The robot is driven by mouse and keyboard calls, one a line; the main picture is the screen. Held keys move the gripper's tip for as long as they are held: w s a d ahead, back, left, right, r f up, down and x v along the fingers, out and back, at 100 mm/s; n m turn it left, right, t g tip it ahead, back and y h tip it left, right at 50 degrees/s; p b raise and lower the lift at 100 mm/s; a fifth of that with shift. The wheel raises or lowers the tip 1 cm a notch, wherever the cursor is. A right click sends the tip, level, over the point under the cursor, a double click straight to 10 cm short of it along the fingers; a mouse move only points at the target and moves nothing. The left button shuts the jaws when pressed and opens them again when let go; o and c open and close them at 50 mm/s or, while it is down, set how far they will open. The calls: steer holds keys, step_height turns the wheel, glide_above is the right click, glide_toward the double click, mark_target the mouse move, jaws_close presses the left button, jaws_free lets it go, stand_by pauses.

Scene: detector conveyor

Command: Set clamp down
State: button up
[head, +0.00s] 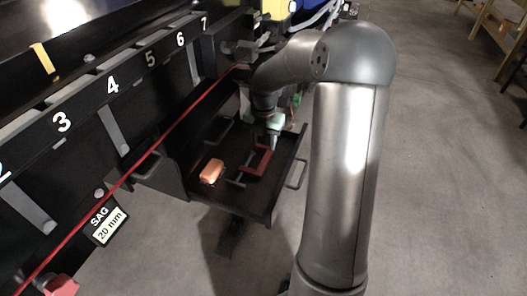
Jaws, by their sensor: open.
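A red-orange C-shaped clamp (258,160) lies in the open black drawer (235,205), on the drawer floor towards its right side. My gripper (274,142) is at the end of my arm, just above the clamp's upper right part. The jaws are open. They are small in this view, and I cannot tell whether a finger touches the clamp. My wrist hides part of the drawer's back area.
An orange block-like object (212,171) lies left of the clamp in the drawer. The drawer has raised walls and a handle (297,174). A red line (150,155) runs along the numbered black conveyor frame (135,100). A tag reading SAG 20 mm (106,226) hangs there.

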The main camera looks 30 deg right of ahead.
steer(key=s+a+r+m+h, duration=0.1)
steer(key=s+a+r+m, duration=0.65)
steer(key=s+m, duration=0.25)
steer(key=s+a+f+m, duration=0.1)
steer(key=s+a+m, duration=0.2)
steer(key=s+m, duration=0.5)
steer(key=s+a+m+y, duration=0.1)
steer(key=s+a+m, duration=0.3)
steer(key=s+m, duration=0.4)
steer(key=shift+f, duration=0.4)
